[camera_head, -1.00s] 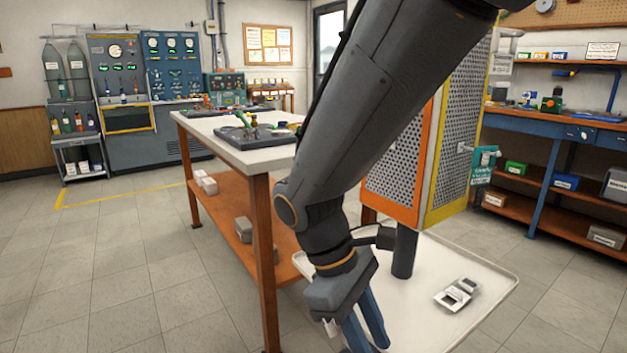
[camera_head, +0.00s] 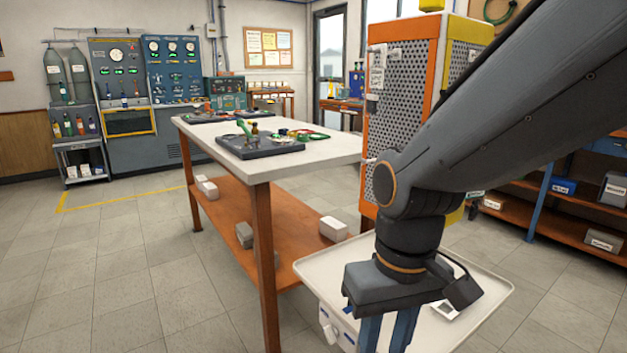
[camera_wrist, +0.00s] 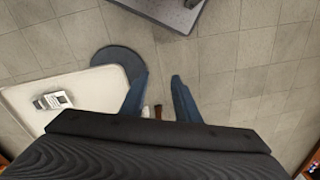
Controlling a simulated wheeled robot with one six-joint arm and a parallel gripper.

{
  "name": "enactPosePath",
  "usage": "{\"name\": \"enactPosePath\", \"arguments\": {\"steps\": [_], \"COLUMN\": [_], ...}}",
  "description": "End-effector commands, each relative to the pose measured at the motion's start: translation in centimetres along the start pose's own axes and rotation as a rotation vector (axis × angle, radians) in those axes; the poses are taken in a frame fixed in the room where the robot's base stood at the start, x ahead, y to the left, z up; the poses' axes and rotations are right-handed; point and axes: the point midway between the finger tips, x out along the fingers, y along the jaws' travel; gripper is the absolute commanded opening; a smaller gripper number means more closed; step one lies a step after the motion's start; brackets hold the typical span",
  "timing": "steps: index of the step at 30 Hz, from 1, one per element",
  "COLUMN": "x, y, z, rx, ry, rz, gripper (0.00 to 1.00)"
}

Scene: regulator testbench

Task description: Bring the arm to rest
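My gripper (camera_head: 387,340) hangs at the lower middle of the head view, its blue fingers pointing down and cut off by the frame edge. The wrist view shows both fingers (camera_wrist: 159,92) spread apart, with no held object visible between them. My arm comes in from the upper right and bends at the wrist. The gripper is in front of the pale tray (camera_head: 322,272) in the head view. The device with a dark screen (camera_wrist: 53,101) lies on that tray; the wrist hides most of it in the head view.
A white-topped workbench (camera_head: 325,152) with a dark fixture plate (camera_head: 260,147) stands left of my arm. A perforated orange-framed cabinet (camera_head: 397,80) is behind the wrist. Blue-framed shelving (camera_head: 541,203) stands at right. Open tiled floor (camera_head: 130,270) lies at left.

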Motion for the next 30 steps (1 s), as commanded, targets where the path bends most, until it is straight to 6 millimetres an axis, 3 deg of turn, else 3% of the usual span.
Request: {"name": "enactPosePath", "arguments": {"steps": [8,21,30], "x": [-3.5,-10.0,-11.7], "y": [1.9,6.6,8.4], "z": [0.4,2.1,2.9], "rx": [0.069,0.225,0.278], "ry": [-0.004,-0.009,-0.008], "rz": [0.012,0.036,0.044], "gripper": [0.29,0.29,0.29]}}
